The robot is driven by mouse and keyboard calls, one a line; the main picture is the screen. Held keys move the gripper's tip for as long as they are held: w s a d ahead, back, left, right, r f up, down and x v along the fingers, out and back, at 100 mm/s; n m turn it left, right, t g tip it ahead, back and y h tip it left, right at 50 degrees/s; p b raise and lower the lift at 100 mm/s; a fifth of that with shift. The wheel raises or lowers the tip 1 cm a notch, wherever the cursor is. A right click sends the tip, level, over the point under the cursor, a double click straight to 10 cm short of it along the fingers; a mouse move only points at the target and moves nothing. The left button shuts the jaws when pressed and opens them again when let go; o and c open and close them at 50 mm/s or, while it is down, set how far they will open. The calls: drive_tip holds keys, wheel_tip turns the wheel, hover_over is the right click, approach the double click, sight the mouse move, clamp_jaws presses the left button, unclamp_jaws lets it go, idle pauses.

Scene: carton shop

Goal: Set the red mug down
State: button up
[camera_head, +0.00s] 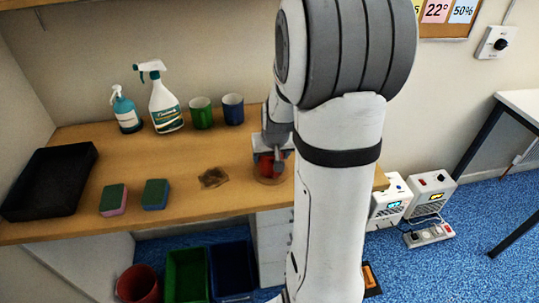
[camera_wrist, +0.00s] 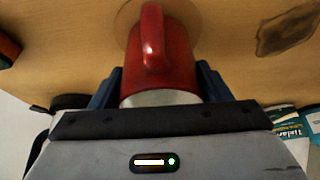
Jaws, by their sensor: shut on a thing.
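The red mug (camera_head: 266,165) is at the right part of the wooden bench (camera_head: 120,150). In the wrist view the red mug (camera_wrist: 178,45) fills the middle, its handle facing the camera. My gripper (camera_head: 270,152) is shut on it, with a blue-grey finger on each side in the wrist view (camera_wrist: 160,82). A round brownish patch (camera_wrist: 124,22) shows on the bench beside and beneath the mug. Whether the mug's base touches the bench cannot be told. My arm covers the bench to the right of the mug.
A dark stain (camera_head: 213,178) lies left of the mug. Green (camera_head: 201,113) and blue (camera_head: 233,109) mugs, spray bottles (camera_head: 165,104), two sponges (camera_head: 155,194) and a black tray (camera_head: 50,180) are on the bench. Coloured bins (camera_head: 186,278) stand below its front edge.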

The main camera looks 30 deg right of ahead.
drive_tip(key=shift+f, duration=0.15)
drive_tip(key=o, duration=1.2)
drive_tip(key=shift+c, duration=0.2)
drive_tip(key=shift+r, duration=0.35)
drive_tip(key=v, duration=1.1)
drive_tip(key=shift+s+a+r, duration=0.15)
drive_tip(key=shift+s+r, duration=0.05)
drive_tip(key=shift+s, duration=0.1)
drive_tip(key=s+a+n+g+y, duration=0.1)
drive_tip(key=s+a+n, duration=0.2)
drive_tip(key=s+a, duration=1)
drive_tip(key=shift+s, duration=0.65)
drive_tip(key=shift+r, duration=0.1)
